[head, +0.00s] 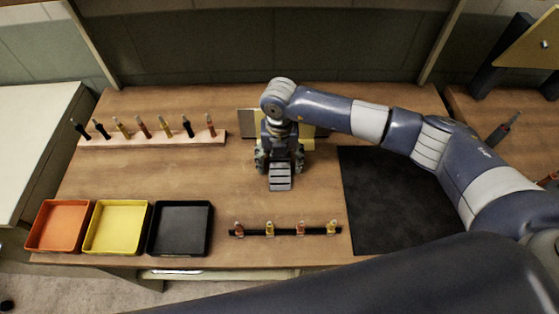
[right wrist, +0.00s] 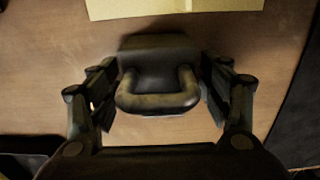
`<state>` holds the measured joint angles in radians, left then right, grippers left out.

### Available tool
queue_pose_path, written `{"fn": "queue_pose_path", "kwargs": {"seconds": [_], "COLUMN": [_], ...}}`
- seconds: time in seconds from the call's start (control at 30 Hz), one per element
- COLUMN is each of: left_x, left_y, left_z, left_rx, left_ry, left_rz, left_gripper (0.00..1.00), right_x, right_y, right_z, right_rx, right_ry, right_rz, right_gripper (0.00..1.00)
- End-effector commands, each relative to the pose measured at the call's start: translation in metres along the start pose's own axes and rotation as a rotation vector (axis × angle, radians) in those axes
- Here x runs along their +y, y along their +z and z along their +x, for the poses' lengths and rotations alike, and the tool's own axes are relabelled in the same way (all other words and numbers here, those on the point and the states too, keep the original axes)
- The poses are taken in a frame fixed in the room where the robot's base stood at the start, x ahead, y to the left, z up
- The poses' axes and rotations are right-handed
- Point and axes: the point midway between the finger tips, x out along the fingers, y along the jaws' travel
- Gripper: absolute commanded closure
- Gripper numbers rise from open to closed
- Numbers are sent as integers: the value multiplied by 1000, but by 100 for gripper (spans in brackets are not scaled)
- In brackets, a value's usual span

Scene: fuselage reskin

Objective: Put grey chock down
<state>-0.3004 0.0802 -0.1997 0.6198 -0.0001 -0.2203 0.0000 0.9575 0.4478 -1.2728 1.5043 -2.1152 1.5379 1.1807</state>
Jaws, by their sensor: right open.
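The grey chock (head: 280,178) is on the wooden table in the middle of the head view, its ridged face showing below my right gripper (head: 279,156). In the right wrist view the chock is a dark block (right wrist: 155,47) with a thick loop handle (right wrist: 157,103). My right gripper (right wrist: 160,95) is open, with one finger on each side of the handle and a visible gap on both sides. The chock appears to rest on the tabletop, but its underside is hidden. My left gripper is not in view.
A yellow panel (head: 308,144) lies behind the gripper. A rack of several tools (head: 150,140) is at left. Orange (head: 58,246), yellow (head: 117,248) and black (head: 180,250) trays stand front left. A black strip (head: 262,233) holds small pieces; a black mat (head: 390,200) lies right.

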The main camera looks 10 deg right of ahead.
Motion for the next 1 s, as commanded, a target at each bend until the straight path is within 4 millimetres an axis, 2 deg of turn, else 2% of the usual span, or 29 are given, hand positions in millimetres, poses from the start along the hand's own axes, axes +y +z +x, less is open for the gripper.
{"fn": "queue_pose_path", "kwargs": {"seconds": [0.1, 0.3, 0.37, 0.43, 0.47, 0.7, 0.83, 1.0], "left_x": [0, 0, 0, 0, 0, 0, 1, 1], "left_y": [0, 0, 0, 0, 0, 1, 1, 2], "left_z": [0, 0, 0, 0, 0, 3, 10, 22], "left_rx": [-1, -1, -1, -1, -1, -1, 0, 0], "left_ry": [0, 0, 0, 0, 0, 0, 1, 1], "left_rz": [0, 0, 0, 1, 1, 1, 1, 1], "left_gripper": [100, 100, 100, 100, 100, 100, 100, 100], "right_x": [0, 0, 0, 0, 0, 0, 1, 1], "right_y": [0, 0, 0, 0, 0, 1, 2, 2], "right_z": [0, 0, 0, -1, -1, -6, -25, -60], "right_rx": [0, 0, 0, -1, -1, -3, -6, -6], "right_ry": [0, 0, 0, 1, 1, 1, 3, 3], "right_rz": [0, 1, 1, 0, 1, 1, 0, 0], "right_gripper": [31, 76, 86, 86, 91, 91, 91, 91]}}
